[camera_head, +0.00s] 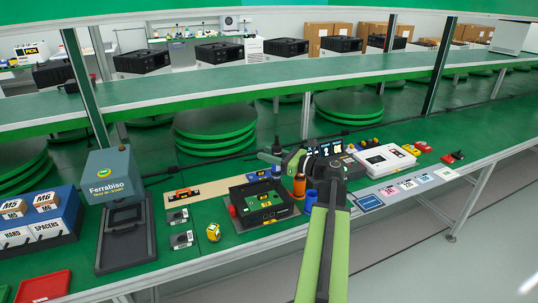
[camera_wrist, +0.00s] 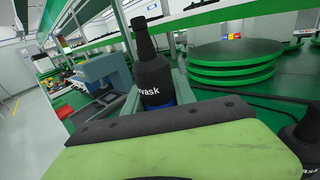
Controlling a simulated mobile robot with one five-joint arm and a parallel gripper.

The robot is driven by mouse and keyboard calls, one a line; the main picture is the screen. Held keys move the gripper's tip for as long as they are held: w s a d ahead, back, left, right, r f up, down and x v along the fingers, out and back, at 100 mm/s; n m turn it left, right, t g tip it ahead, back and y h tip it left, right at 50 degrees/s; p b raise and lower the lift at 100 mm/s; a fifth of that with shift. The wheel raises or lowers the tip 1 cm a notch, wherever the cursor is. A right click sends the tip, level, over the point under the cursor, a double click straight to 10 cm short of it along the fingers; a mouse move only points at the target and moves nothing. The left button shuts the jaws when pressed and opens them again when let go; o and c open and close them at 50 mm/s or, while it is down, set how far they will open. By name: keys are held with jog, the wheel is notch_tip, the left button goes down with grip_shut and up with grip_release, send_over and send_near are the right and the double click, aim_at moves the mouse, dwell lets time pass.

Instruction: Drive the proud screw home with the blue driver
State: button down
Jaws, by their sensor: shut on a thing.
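A dark upright driver with a blue band (camera_wrist: 156,100) and white lettering stands just beyond the green and black finger of my gripper in the wrist view. Its dark top (camera_head: 276,145) shows above my gripper (camera_head: 284,160) in the head view. My gripper is shut on this driver; the grasp itself is mostly hidden. A black open housing (camera_head: 234,210) with a green board inside sits on the bench, below and left of my gripper. The screw is too small to make out. An orange driver (camera_head: 299,186) stands right of the housing.
A blue cup-like thing (camera_head: 311,198) stands near the orange driver, close to my arm. A white device (camera_head: 385,159) is at right. A grey Ferrabiso box (camera_head: 110,175) and a blue bin rack (camera_head: 40,217) are at left. Green turntables (camera_head: 215,130) lie behind.

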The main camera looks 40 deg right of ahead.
notch_tip(320, 180, up, 4)
jog(key=p, duration=0.3)
jog(key=shift+r, duration=0.1)
